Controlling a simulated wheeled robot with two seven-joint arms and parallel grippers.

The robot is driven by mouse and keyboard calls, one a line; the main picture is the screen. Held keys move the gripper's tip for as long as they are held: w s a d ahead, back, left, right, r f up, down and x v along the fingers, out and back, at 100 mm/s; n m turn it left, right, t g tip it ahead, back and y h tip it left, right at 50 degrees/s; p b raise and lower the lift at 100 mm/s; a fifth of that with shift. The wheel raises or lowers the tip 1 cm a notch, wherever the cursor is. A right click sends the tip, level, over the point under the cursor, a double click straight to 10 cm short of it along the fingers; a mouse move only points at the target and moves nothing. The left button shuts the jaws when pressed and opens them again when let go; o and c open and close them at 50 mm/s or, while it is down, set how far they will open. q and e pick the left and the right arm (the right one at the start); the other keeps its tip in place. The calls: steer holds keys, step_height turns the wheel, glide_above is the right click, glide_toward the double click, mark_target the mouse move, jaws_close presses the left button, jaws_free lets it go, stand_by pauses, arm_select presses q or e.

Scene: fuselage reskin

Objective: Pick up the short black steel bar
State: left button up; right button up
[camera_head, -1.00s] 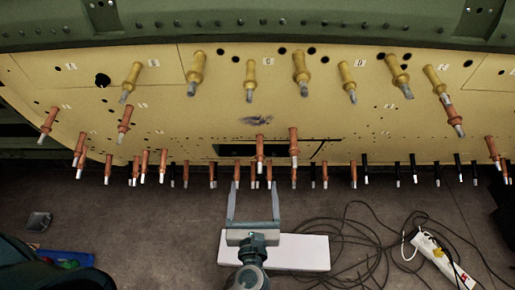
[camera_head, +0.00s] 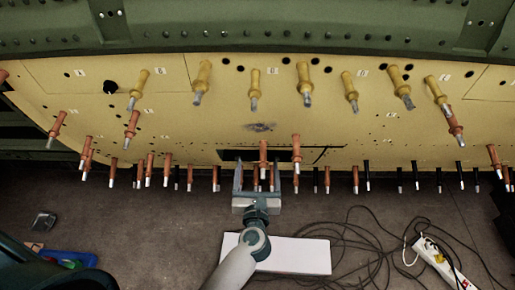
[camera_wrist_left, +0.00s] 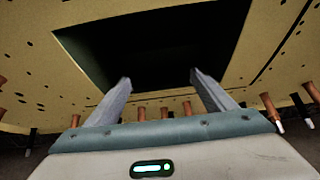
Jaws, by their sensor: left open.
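My left gripper (camera_head: 267,172) is open, its two fingers pointing up at the lower part of the yellow skin panel (camera_head: 200,130). In the head view it overlaps the dark rectangular opening (camera_head: 232,155) in the panel. In the left wrist view the open fingers (camera_wrist_left: 160,80) stand apart in front of the black opening (camera_wrist_left: 150,45), with nothing held between them. I cannot make out the short black steel bar in either view; the inside of the opening is too dark to read. My right gripper is not in view.
Several orange pins (camera_head: 132,122) and yellow pins (camera_head: 202,80) stick out of the panel, with orange ones close around my gripper. Black pins (camera_head: 367,172) line its lower right edge. Cables (camera_head: 350,245), a power strip (camera_head: 440,260) and a white board (camera_head: 300,256) lie on the floor.

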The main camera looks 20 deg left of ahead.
mark_target(257, 157)
arm_select(q)
steer(key=shift+x, duration=1)
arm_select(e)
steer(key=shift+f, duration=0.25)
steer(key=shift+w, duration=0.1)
arm_select(q)
steer(key=x, duration=0.4)
steer(key=shift+w+a+f, duration=0.1)
steer(key=shift+a+f, duration=0.05)
steer(key=shift+f, duration=0.25)
steer(key=shift+w+a, duration=0.1)
steer(key=shift+w, duration=0.3)
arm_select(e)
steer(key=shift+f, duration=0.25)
